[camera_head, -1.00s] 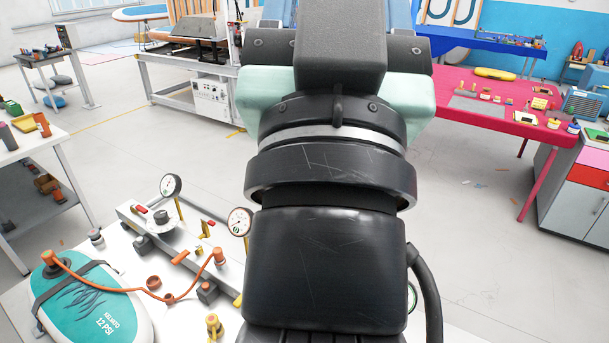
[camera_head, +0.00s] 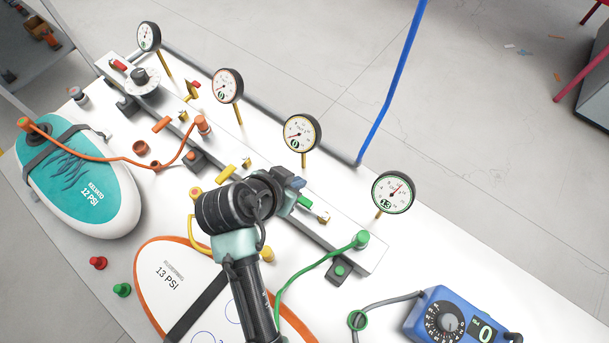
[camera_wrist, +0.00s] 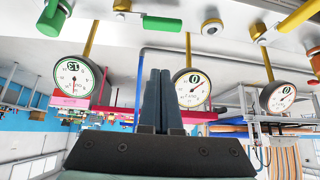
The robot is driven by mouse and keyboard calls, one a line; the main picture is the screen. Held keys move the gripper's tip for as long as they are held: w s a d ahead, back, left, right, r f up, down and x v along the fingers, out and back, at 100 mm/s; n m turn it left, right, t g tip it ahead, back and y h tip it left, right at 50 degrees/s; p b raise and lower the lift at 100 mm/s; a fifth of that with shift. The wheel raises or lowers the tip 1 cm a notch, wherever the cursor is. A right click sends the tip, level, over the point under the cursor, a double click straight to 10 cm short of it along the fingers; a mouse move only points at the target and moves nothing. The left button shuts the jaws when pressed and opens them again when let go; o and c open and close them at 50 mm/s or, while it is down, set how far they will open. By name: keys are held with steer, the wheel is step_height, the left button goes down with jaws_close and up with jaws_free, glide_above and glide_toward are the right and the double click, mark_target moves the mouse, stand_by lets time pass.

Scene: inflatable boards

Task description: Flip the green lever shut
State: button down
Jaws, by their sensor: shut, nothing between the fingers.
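Contact cannot be told there. In the wrist view the scene is upside down; the green lever (camera_wrist: 162,24) lies sideways beyond the shut fingertips (camera_wrist: 160,72), with a visible gap in the picture. The green-rimmed gauge (camera_head: 393,193) stands near the rail's right end, showing 13. My wrist hides part of the rail.
Other gauges (camera_head: 301,133) stand on thin stems along the rail. A green hose (camera_head: 305,268) runs from a green connector (camera_head: 361,239). A blue pump box (camera_head: 447,320) sits at the lower right. Boards (camera_head: 90,190) lie on the white table.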

mark_target(309, 205)
steer(key=shift+s+a, duration=0.1)
steer(key=shift+s, duration=0.1)
steer(key=w+f+p, duration=0.1)
steer(key=f, duration=0.1)
steer(key=w+d+f+p, duration=0.1)
steer(key=f, duration=0.2)
steer(key=w+d+f+p, duration=0.1)
steer(key=f, duration=0.1)
steer(key=shift+f, duration=0.3)
steer(key=shift+s+a+f, duration=0.1)
steer(key=shift+s+a, duration=0.25)
steer(key=shift+s, duration=0.15)
